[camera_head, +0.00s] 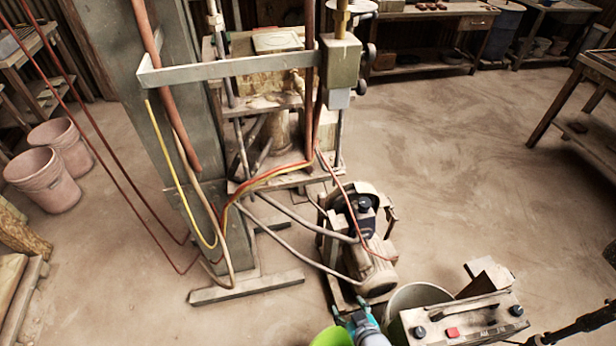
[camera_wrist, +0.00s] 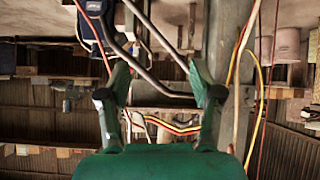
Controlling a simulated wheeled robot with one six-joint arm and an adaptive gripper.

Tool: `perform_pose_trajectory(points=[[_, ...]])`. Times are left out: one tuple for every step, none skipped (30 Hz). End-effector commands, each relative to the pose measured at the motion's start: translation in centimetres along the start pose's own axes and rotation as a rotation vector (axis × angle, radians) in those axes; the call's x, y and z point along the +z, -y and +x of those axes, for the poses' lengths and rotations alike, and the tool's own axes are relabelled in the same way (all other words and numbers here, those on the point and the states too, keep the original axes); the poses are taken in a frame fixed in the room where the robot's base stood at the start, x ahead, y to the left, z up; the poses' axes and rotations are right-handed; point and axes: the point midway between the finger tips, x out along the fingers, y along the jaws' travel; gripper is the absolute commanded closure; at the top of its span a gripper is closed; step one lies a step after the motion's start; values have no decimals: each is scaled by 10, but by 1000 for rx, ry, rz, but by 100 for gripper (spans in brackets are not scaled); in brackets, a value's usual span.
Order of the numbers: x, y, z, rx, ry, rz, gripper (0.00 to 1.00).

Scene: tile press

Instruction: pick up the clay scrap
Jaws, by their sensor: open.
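I cannot make out the clay scrap for certain in either view. My gripper (camera_wrist: 160,84) shows in the wrist view, with its green palm at the bottom and its two dark-tipped green fingers spread apart. Nothing is seen held between the fingers. Behind them are the press's hoses and metal frame, seen upside down. The press (camera_head: 275,85) stands at the upper middle of the head view, with pale, clay-smeared plates.
A motor pump (camera_head: 376,272) stands on the floor before the press, with hoses running between. A control box (camera_head: 462,322) with a red button and a pale bucket (camera_head: 412,296) are at lower right. Two pink buckets (camera_head: 38,178) stand at left. The floor (camera_head: 460,170) at right is open.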

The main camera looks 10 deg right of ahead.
Motion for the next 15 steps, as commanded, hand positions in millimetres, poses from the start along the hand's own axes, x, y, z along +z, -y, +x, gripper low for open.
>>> perform_pose_trajectory(points=[[-13, -2, 18, -6, 13, -8, 35], [-18, -4, 28, -11, 25, -13, 35], [-25, -5, 40, -19, 41, -18, 35], [-32, -6, 48, -24, 53, -24, 35], [-38, -7, 57, -30, 65, -29, 35], [-47, -8, 68, -37, 81, -36, 35], [-54, -10, 76, -43, 92, -41, 35], [-61, -11, 83, -48, 103, -47, 35], [-71, -13, 93, -57, 119, -55, 35], [-79, -14, 100, -63, 131, -61, 35], [-87, -15, 107, -69, 142, -66, 35], [-98, -17, 116, -79, 158, -74, 35], [-107, -19, 121, -85, 169, -80, 35], [-116, -20, 127, -92, 181, -86, 35], [-128, -23, 134, -101, 196, -94, 35]])
